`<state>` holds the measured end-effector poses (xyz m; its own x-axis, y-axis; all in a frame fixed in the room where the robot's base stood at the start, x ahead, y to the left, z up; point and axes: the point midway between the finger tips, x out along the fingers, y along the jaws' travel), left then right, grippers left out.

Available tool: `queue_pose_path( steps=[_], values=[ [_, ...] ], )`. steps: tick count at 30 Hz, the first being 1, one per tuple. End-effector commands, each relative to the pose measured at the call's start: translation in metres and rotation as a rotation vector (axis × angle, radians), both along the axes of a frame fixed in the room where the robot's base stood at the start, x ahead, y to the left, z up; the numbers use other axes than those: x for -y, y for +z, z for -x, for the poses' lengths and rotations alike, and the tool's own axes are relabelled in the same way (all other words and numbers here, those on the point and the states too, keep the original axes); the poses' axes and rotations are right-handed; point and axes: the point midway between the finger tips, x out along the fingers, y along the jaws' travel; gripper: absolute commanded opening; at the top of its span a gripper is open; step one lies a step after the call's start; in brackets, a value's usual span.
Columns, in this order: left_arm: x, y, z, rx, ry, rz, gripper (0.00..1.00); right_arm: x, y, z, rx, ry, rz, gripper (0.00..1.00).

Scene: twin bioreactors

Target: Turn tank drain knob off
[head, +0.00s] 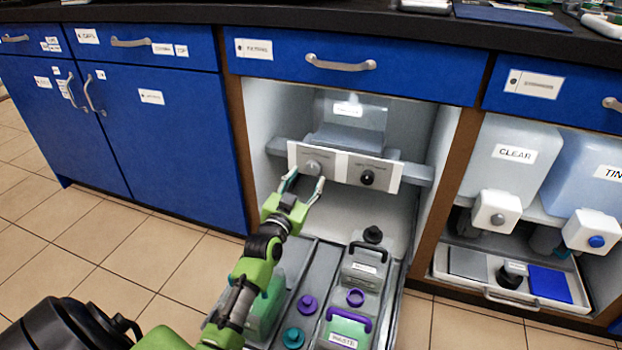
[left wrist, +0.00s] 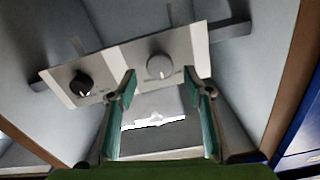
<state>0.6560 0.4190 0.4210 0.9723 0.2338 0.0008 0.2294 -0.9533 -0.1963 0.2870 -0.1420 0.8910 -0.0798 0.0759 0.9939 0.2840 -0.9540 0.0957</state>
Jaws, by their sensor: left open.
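A panel (head: 337,166) inside the open cabinet carries two knobs. A light grey knob (head: 313,167) is on its left half and a black knob (head: 367,177) on its right half. The lettering is too small to read, so I cannot tell which is the tank drain knob. My left gripper (head: 305,179) is open and empty just in front of the grey knob. In the left wrist view the panel appears upside down, with the grey knob (left wrist: 160,66) between and beyond the fingertips (left wrist: 159,74). The black knob (left wrist: 81,84) is left of the fingers. My right gripper is not in view.
A pale tank (head: 348,125) stands behind the panel. Below is a pulled-out tray with bottles, including a waste bottle (head: 343,334) with a purple handle. Cabinet side walls stand close on both sides. Two more tanks, one labelled CLEAR (head: 510,165), are at right.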

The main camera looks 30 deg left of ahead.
Motion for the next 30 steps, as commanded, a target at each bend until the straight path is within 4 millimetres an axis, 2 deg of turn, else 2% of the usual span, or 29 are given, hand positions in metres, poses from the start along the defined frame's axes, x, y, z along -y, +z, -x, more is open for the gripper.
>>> queue_pose_path(
  steps=[3, 9, 20, 21, 25, 30],
  values=[
    [-0.005, -0.002, -0.020, 0.003, 0.001, 0.001, 0.47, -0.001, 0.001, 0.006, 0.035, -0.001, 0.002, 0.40],
    [-0.009, -0.002, -0.038, 0.000, 0.000, 0.001, 0.47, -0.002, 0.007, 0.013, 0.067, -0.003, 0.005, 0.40],
    [-0.010, 0.000, -0.043, -0.001, 0.000, 0.001, 0.47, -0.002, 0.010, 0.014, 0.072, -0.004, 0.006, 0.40],
    [-0.010, 0.000, -0.043, -0.001, 0.000, 0.001, 0.44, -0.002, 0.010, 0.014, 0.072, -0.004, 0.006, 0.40],
    [-0.010, 0.000, -0.043, -0.001, 0.000, 0.001, 0.10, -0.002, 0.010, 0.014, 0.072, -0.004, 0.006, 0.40],
    [-0.010, 0.000, -0.043, 0.000, 0.000, 0.002, 0.08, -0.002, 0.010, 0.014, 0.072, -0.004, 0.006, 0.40]
  ],
)
